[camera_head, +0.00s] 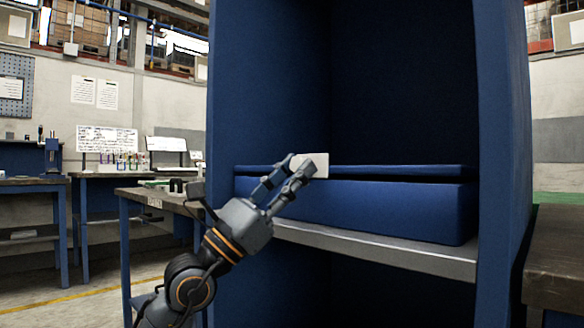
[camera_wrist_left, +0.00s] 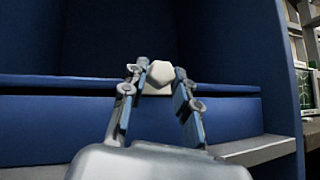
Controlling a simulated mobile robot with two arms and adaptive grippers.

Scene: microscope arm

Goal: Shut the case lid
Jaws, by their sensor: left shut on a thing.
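The blue case (camera_head: 370,210) sits on a shelf in a tall blue cabinet. Its flat blue lid (camera_head: 400,170) lies low over the case body, with a narrow dark gap between them. A white block-like handle (camera_head: 318,162) stands at the lid's front edge. My left gripper (camera_head: 301,168) is shut on this handle. In the left wrist view the two fingers (camera_wrist_left: 160,80) flank the white handle (camera_wrist_left: 159,72), and the lid (camera_wrist_left: 50,83) shows behind them. My right gripper is in neither view.
The grey shelf edge (camera_head: 380,250) runs below the case. The blue cabinet walls (camera_head: 265,80) rise on both sides, with open room above the lid. A workbench (camera_head: 160,196) stands left of the cabinet, and another bench (camera_head: 555,260) is close on the right.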

